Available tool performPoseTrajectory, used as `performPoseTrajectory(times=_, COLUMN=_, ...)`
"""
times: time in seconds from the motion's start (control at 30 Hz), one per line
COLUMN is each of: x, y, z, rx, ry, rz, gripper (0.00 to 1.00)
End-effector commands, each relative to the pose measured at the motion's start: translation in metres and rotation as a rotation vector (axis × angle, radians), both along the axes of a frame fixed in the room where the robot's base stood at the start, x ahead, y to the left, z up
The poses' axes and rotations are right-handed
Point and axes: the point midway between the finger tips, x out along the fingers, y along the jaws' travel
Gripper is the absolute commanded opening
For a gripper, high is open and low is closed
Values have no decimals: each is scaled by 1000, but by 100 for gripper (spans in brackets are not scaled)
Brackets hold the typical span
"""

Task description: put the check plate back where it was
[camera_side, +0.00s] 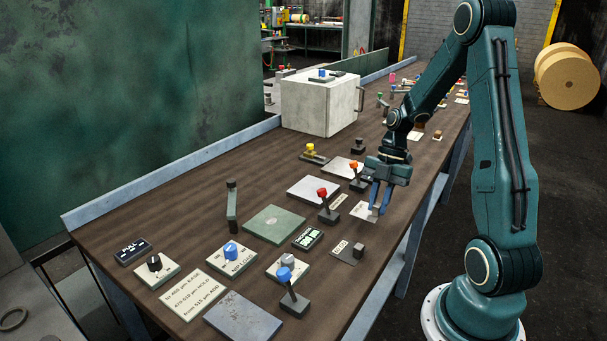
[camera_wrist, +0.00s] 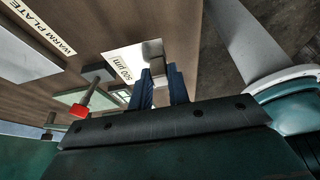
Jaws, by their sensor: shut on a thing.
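My gripper (camera_side: 378,200) points down over the bench near its front edge, with its two blue fingers shut on a small block (camera_wrist: 158,68). The block seems to be the handle of a thin pale check plate (camera_side: 361,211); in the wrist view a white "500 µm" label (camera_wrist: 125,63) lies beside the fingers. I cannot tell whether the plate rests on the bench or hangs just above it. A similar grey plate (camera_side: 342,254) with a label and a block handle lies nearer the camera. The fingers partly hide the held block.
A red-knobbed lever (camera_side: 328,211) stands close left of my gripper, with an orange-knobbed lever (camera_side: 355,176) behind. A pale plate (camera_side: 312,188), a green plate (camera_side: 273,224) and a large white box (camera_side: 318,103) lie farther left. Bare brown bench (camera_side: 385,240) shows in front of the gripper.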

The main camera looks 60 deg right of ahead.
Motion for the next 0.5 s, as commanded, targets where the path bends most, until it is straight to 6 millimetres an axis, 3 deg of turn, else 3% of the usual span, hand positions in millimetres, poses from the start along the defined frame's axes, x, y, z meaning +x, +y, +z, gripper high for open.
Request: performPoseTrajectory(times=0.5, x=0, y=0, z=-41, rx=1, ry=1, rz=1, gripper=0)
